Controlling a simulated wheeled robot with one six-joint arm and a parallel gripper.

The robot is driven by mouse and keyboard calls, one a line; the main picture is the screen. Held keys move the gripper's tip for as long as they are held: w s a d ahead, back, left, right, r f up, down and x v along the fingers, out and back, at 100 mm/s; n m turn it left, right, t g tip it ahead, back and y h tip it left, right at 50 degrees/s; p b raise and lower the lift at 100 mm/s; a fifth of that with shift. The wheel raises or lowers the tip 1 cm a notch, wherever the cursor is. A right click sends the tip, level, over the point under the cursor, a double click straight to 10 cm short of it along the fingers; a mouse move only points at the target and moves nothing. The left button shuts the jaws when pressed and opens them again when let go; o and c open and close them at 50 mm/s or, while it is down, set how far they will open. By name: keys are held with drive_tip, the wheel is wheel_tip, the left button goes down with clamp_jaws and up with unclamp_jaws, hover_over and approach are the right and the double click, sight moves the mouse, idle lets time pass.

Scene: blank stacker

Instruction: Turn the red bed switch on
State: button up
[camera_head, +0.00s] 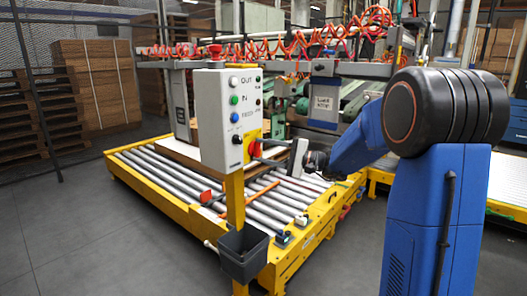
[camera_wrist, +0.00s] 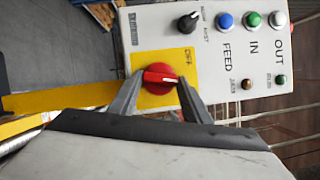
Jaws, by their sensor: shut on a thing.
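The red bed switch (camera_wrist: 160,78) is a round red knob with a white mark, set on a yellow square plate (camera_wrist: 182,60) of the grey control box. In the wrist view the white mark points right, toward the OUT end of the box. My gripper (camera_wrist: 158,84) has one finger on each side of the knob and is shut on it. In the head view the switch (camera_head: 254,148) is on the box's right side face, and my gripper (camera_head: 262,150) reaches it from the right.
The control box (camera_head: 219,110) stands on a yellow post (camera_head: 236,195) with a grey bin (camera_head: 243,252) below. A roller bed (camera_head: 165,180) lies behind. Open floor (camera_head: 90,235) is at left.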

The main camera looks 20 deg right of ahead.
drive_tip(key=m, duration=0.2)
drive_tip(key=m+t, duration=0.1)
drive_tip(key=m, duration=0.1)
drive_tip(key=m+t, duration=0.1)
drive_tip(key=m, duration=0.1)
drive_tip(key=shift+s+a+f+m+y, duration=0.1)
drive_tip(key=shift+f+m+y, duration=0.2)
drive_tip(key=shift+f, duration=0.05)
drive_tip(key=shift+m+t, duration=0.3)
drive_tip(key=shift+t, duration=0.1)
drive_tip(key=o, duration=1.1)
drive_tip(key=v, duration=1.7)
drive_tip(key=shift+s, duration=0.15)
